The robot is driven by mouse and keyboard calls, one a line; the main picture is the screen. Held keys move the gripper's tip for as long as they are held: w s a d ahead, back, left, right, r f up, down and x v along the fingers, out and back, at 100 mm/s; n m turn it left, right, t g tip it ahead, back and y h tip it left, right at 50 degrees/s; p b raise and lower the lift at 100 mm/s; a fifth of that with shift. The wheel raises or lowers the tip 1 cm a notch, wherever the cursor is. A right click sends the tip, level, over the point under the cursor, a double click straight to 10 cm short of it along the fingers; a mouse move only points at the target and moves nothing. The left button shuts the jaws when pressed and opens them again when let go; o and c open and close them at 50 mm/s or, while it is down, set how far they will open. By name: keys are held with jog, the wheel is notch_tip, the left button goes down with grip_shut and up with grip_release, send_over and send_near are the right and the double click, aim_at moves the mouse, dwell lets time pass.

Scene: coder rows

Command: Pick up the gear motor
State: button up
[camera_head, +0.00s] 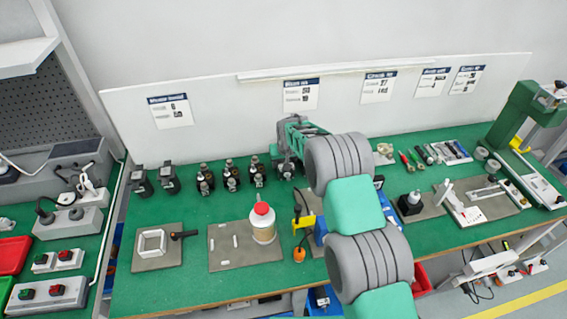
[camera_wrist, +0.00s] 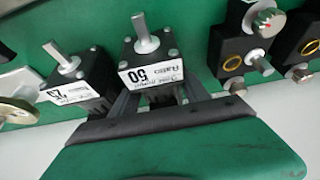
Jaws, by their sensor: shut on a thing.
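The gear motor (camera_wrist: 150,62), a dark block with a silver shaft and a white label reading 50, is between the fingers of my gripper (camera_wrist: 158,92) in the wrist view. My gripper is shut on it. A similar gear motor (camera_wrist: 72,88) labelled 25 sits just to its left, close beside the left finger. In the head view my gripper (camera_head: 288,155) is at the back of the green bench, and the arm hides much of that area. I cannot tell whether the held motor is clear of the bench.
Several black units with gold rings (camera_wrist: 231,62) stand close to the right in the wrist view. On the bench (camera_head: 200,285) are a white bottle with a red cap (camera_head: 263,223), a grey mat with a white frame (camera_head: 157,262), and a green press (camera_head: 527,115). A white back panel (camera_head: 220,115) stands behind.

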jog(key=shift+w+r, duration=0.15)
jog(key=shift+r, duration=0.1)
jog(key=shift+r+b, duration=0.5)
jog(key=shift+r, duration=0.1)
jog(key=v, duration=0.2)
jog(key=b+v, duration=0.1)
jog(key=v, duration=0.2)
jog(key=s+b+v, duration=0.1)
jog(key=v, duration=0.2)
jog(key=shift+s+d+f, duration=0.1)
jog(key=shift+d+f, duration=0.15)
jog(key=shift+d, duration=0.05)
jog(key=s+d+r+b, duration=0.2)
jog(key=s+d+r, duration=0.45)
jog(key=s, duration=0.45)
jog(key=shift+s+d+f+b, duration=0.5)
jog(key=shift+d+f+b, duration=0.2)
jog(key=shift+f+b, duration=0.6)
jog(key=shift+s+d+f+b, duration=0.5)
jog(key=shift+d+f+b, duration=0.2)
jog(key=shift+f+b, duration=0.6)
jog(key=shift+s+d+f+b, duration=0.5)
jog(key=shift+d+f+b, duration=0.2)
jog(key=shift+f+b, duration=0.55)
